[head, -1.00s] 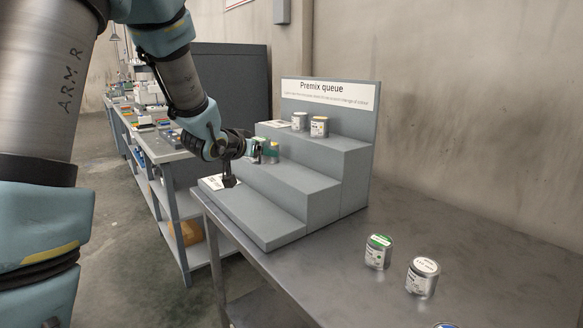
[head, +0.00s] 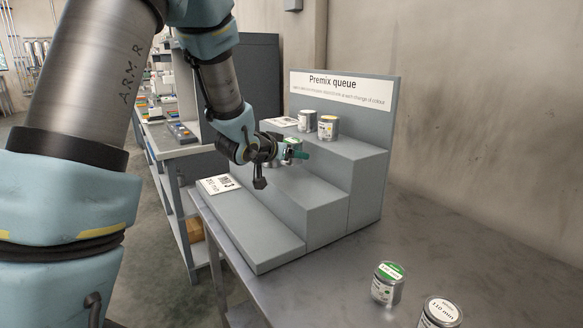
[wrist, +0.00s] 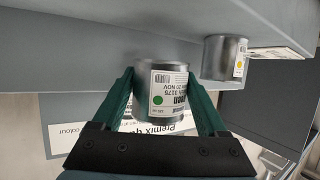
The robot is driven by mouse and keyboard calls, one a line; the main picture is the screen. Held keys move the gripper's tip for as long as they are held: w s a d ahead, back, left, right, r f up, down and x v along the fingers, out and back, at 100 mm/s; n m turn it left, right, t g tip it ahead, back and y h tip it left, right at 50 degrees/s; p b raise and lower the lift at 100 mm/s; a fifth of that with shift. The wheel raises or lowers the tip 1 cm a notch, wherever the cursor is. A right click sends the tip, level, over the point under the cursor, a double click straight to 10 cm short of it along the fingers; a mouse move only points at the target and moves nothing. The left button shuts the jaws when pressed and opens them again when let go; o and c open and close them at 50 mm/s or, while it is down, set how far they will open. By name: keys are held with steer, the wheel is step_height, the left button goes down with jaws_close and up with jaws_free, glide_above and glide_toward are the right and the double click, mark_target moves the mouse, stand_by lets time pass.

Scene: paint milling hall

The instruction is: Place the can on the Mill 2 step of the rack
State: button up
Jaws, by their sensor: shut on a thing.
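In the wrist view the green fingers of my gripper (wrist: 160,88) press on both sides of this can (wrist: 165,78), whose label has a green dot. Another can (wrist: 225,58) with a yellow dot stands beside it. The lowest step carries a card (head: 220,184) with a 3. My gripper hides part of the middle step, and I cannot see its card. Whether the held can touches the step is unclear.
Two cans, one plain silver (head: 307,120) and one yellow-marked (head: 328,127), stand on the top step beside a card (head: 281,122). The lowest step is mostly bare.

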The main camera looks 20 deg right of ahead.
mark_target(291, 177)
steer(key=shift+f+p, duration=0.3)
steer(key=shift+f, duration=1.7)
steer(key=shift+f, duration=0.15)
steer(key=o, duration=1.5)
